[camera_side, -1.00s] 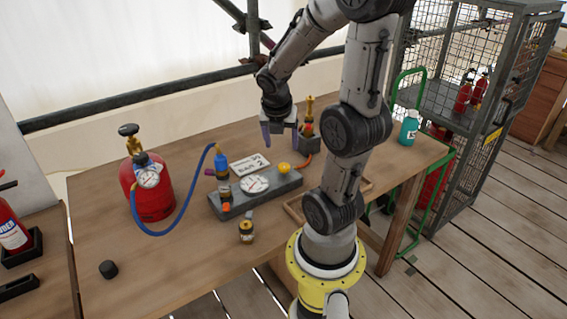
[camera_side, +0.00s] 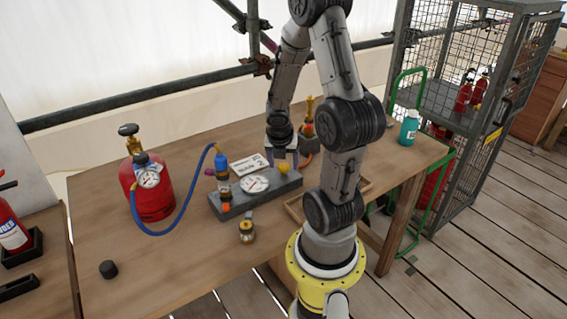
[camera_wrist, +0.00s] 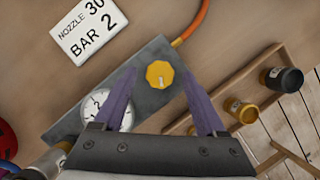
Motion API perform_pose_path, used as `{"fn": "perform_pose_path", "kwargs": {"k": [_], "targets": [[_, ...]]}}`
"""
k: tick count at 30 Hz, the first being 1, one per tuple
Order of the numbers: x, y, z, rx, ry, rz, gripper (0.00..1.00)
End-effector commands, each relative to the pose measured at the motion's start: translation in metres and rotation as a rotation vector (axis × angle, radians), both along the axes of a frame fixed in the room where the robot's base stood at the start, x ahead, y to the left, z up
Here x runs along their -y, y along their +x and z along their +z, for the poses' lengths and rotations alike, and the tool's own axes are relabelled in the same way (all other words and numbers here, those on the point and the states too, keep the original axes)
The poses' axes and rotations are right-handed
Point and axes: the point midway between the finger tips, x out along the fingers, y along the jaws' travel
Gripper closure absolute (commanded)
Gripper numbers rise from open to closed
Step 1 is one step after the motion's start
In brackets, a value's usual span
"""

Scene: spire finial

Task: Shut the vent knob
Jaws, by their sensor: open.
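The vent knob (camera_wrist: 160,75) is a round yellow knob with a scalloped rim and a pale mark on its face. It sits near the end of a grey block (camera_wrist: 150,106). In the side view the knob (camera_side: 284,169) shows just below my gripper (camera_side: 283,158). In the wrist view my gripper (camera_wrist: 162,102) is open, its two purple fingers spread either side of the knob in the picture. I cannot tell how far above the knob the fingertips are. A white dial gauge (camera_side: 254,184) is on the same block, partly hidden by a finger in the wrist view.
A white card (camera_wrist: 88,28) reads "NOZZLE 30 BAR 2". An orange hose (camera_wrist: 192,22) leaves the block. A red cylinder (camera_side: 152,192) with a blue hose stands left. A wooden rack (camera_wrist: 226,108) holds black and yellow fittings.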

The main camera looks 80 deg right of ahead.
Motion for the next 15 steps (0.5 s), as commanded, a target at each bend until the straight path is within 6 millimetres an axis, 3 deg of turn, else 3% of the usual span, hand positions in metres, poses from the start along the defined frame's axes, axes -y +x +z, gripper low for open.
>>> {"fn": "perform_pose_path", "kwargs": {"k": [12, 15], "targets": [[0.0014, 0.0001, -0.0031, 0.001, -0.001, 0.0, 0.27], [0.0013, 0.0001, -0.0031, 0.001, -0.001, 0.0, 0.43]]}}
